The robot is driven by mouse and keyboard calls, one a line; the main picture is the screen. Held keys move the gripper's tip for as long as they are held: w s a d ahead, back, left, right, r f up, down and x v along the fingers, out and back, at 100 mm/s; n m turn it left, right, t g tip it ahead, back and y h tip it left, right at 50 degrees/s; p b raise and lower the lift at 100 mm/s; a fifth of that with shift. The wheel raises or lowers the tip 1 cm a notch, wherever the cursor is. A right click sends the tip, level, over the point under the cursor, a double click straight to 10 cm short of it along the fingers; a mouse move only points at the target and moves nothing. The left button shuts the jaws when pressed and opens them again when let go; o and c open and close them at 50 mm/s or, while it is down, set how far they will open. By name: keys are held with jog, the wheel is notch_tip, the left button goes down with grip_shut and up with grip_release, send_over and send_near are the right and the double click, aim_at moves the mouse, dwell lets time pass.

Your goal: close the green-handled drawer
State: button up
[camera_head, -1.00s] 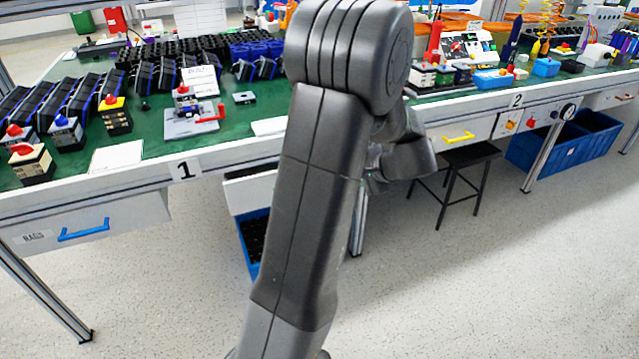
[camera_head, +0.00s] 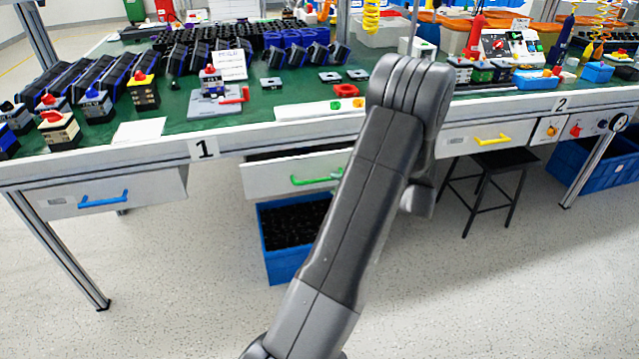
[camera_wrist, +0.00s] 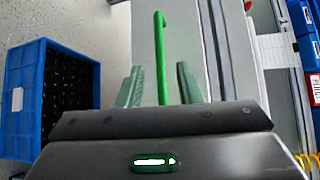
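The green-handled drawer (camera_head: 262,180) is under the table near sign 1. It is pulled out, with a dark gap over its front. Its green handle (camera_head: 315,179) shows left of my arm, which covers its right end. In the wrist view, the green handle (camera_wrist: 161,50) runs upright in the picture in front of the pale drawer front (camera_wrist: 190,40). My gripper (camera_wrist: 160,85) is open, with one finger on each side of the handle's line and a gap on both sides. I cannot tell how deep the handle sits between them. The head view does not show the fingers.
A blue bin (camera_head: 285,262) with dark parts stands below the drawer; the bin also shows in the wrist view (camera_wrist: 40,105). A blue-handled drawer (camera_head: 110,200) is at left, a yellow-handled drawer (camera_head: 490,139) at right. A black stool (camera_head: 495,165) stands right of my arm.

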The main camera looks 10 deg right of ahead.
aim_at(322, 181)
jog(key=b+x, duration=0.1)
jog(key=x, duration=0.5)
jog(key=shift+w+a+f, duration=0.1)
jog(key=shift+w+a, duration=0.15)
jog(key=shift+a, duration=0.05)
grip_shut()
